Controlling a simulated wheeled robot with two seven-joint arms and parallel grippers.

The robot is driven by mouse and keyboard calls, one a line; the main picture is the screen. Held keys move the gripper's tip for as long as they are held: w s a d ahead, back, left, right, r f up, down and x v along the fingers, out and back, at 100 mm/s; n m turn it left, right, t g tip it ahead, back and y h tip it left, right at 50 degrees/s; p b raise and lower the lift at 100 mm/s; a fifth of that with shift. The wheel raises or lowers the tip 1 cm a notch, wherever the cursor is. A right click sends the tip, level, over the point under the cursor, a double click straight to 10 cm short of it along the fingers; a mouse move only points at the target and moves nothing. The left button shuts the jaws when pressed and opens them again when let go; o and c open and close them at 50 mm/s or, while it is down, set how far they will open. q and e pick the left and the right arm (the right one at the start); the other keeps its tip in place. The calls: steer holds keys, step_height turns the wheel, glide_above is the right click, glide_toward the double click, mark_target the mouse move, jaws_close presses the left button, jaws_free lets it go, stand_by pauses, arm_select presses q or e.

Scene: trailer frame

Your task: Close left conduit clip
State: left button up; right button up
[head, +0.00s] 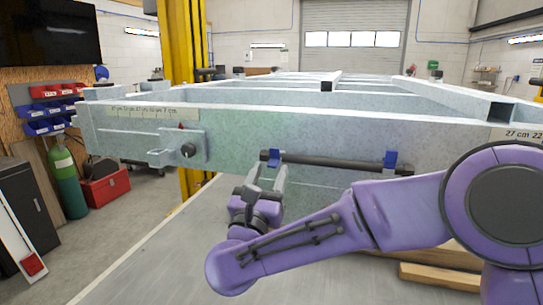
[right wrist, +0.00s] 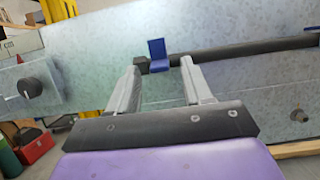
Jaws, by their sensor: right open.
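The left conduit clip (head: 273,158) is a small blue piece at the left end of a black conduit (head: 335,163) on the side of the galvanised trailer frame (head: 340,128). In the right wrist view the clip (right wrist: 157,52) shows a raised upright flap over a lower blue part, so it looks open. My right gripper (head: 268,172) is just below and in front of the clip. Its two grey fingers (right wrist: 161,68) are spread, one on each side of the clip, with nothing between them. Whether the fingertips touch the conduit is unclear. My left gripper is not in view.
A second blue clip (head: 390,160) sits near the conduit's right end. A bracket with a black knob (head: 188,150) is on the frame to the left. Wooden planks (head: 440,277) lie at lower right. A yellow post (head: 181,50) stands behind the frame.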

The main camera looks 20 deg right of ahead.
steer(key=shift+x, duration=0.9)
jaws_close()
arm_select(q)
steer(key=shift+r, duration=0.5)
